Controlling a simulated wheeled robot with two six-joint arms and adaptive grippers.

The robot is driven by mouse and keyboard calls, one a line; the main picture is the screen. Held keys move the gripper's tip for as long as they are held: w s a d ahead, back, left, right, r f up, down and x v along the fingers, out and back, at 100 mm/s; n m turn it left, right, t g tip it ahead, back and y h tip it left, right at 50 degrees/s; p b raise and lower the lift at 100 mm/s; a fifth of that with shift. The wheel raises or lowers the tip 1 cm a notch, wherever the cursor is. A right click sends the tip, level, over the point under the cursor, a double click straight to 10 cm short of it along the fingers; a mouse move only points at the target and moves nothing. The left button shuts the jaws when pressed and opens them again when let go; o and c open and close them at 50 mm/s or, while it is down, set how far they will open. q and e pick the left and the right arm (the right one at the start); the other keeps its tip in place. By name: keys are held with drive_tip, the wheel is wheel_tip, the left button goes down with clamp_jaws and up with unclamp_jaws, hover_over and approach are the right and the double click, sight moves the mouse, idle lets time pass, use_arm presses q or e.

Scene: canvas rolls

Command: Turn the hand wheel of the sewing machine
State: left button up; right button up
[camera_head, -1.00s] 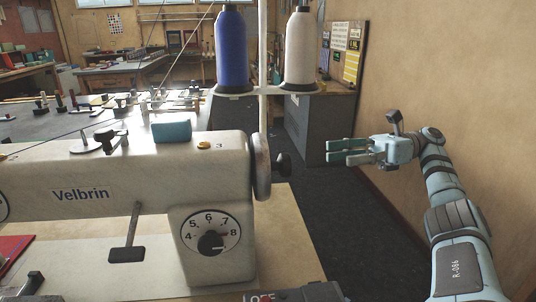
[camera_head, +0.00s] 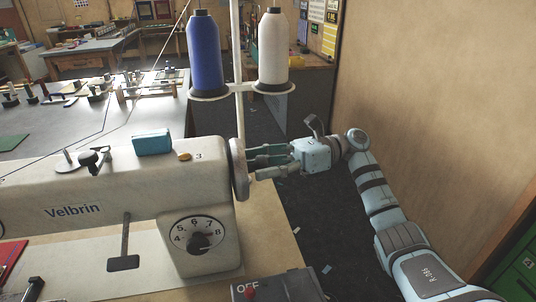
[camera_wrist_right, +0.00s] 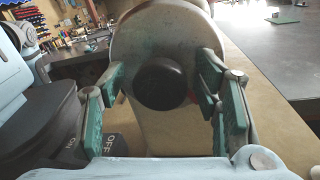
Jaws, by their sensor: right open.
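The white sewing machine (camera_head: 120,195), marked Velbrin, stands on the table. Its grey hand wheel (camera_head: 238,170) is at the right end of the machine. In the right wrist view the wheel's face (camera_wrist_right: 155,30) is seen head-on, with a round black knob (camera_wrist_right: 159,83) at its centre. My right gripper (camera_head: 256,163) is open at the wheel's outer face. Its green-padded fingers lie on either side of the knob, with gaps visible. In the head view the fingers hide the knob. My left gripper is out of view.
A blue thread cone (camera_head: 204,55) and a white cone (camera_head: 272,50) stand on a holder just behind the wheel. A switch box (camera_head: 290,288) marked OFF, with a red button, sits below my right arm. A wall (camera_head: 430,120) rises at the right.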

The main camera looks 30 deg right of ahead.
drive_tip(key=shift+f, duration=0.1)
drive_tip(key=c, duration=1.1)
drive_tip(key=shift+c, duration=0.2)
drive_tip(key=shift+m, duration=0.4)
